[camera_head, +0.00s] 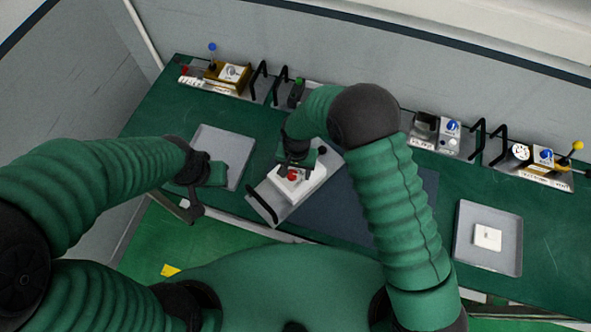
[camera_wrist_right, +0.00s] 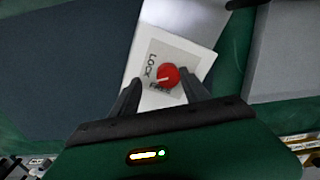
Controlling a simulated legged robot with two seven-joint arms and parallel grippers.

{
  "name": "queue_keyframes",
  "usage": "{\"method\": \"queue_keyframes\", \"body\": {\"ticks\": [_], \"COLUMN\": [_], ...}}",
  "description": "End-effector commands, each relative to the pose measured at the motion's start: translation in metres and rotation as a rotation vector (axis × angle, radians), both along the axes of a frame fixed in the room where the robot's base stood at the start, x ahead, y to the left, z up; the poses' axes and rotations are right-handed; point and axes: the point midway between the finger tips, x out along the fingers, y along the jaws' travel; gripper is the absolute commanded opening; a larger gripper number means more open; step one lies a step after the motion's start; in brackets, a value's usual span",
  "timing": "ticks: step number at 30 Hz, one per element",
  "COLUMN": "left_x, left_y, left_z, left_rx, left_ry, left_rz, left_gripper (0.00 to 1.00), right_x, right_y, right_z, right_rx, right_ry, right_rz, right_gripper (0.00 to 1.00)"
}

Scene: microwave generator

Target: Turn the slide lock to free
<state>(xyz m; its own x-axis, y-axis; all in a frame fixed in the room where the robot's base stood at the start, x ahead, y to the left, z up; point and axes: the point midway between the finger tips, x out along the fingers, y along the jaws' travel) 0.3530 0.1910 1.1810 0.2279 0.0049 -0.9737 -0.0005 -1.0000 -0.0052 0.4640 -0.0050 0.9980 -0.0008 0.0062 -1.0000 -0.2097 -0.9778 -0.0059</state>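The slide lock is a red round knob (camera_wrist_right: 169,75) on a white block (camera_wrist_right: 150,103), with a label reading LOCK on its left and FREE just below. A pale mark on the knob points lower left, between the two words; I cannot tell which it is set to. In the head view, the knob (camera_head: 292,175) and block (camera_head: 313,185) sit on a grey metal plate (camera_head: 267,203). My right gripper (camera_wrist_right: 160,92) is over the block, its fingers apart, with the knob just beyond the tips; contact is not clear. My left gripper (camera_head: 198,192) is open and empty by the left tray.
The plate has a black handle (camera_head: 262,204). A grey left tray (camera_head: 238,138) looks empty; a right tray (camera_head: 464,238) holds a white switch-like piece (camera_head: 488,236). Modules with knobs and black handles line the back of the green table, including a blue-tipped lever (camera_head: 212,48).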

Motion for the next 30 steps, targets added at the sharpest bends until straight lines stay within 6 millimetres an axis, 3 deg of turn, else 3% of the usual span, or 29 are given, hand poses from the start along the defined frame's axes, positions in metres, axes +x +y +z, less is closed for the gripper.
{"method": "queue_keyframes", "body": {"ticks": [10,14,17,24,30], "left_x": [0.000,0.000,0.000,0.000,0.000], "left_y": [0.000,0.000,0.000,0.000,0.000], "left_z": [0.000,-0.005,-0.012,-0.031,-0.039], "left_rx": [0.000,0.000,0.000,0.000,0.000], "left_ry": [0.000,0.000,0.000,0.000,0.000], "left_rz": [0.001,0.001,0.001,0.000,0.000], "left_gripper": [0.36,0.36,0.36,0.36,0.36], "right_x": [0.000,0.002,0.002,0.003,0.002], "right_y": [0.000,0.000,-0.001,0.000,0.001], "right_z": [0.000,0.010,0.030,0.101,0.148], "right_rx": [-0.001,0.000,0.002,0.002,0.000], "right_ry": [0.000,-0.004,-0.006,-0.008,-0.003], "right_rz": [0.000,0.000,-0.001,0.000,0.000], "right_gripper": [0.52,0.52,0.52,0.52,0.52]}}
